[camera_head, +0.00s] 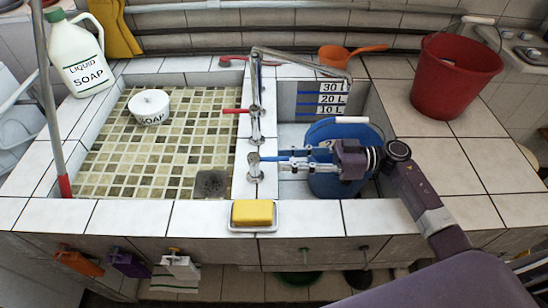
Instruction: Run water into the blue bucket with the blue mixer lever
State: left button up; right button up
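The blue bucket (323,132) stands in the right basin, under the end of the mixer's spout (300,60). My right arm hides part of it. The blue mixer lever (271,158) points right from the lower tap body (254,168) on the divider between the basins. My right gripper (284,160) reaches in from the right over the bucket, with its fingertips at the lever's free end. Whether the fingers are closed on the lever is too small to tell. No water stream is visible. My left gripper is not in view.
A red lever (236,111) points left from the tap. A yellow sponge (252,212) lies in a dish on the front edge. A red bucket (455,75) and orange scoop (350,54) stand behind right. A soap bottle (78,55) and soap tub (149,106) are left.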

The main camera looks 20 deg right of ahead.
aim_at(261, 160)
jog(key=shift+x, duration=2.05)
grip_shut()
jog(key=shift+p, duration=0.3)
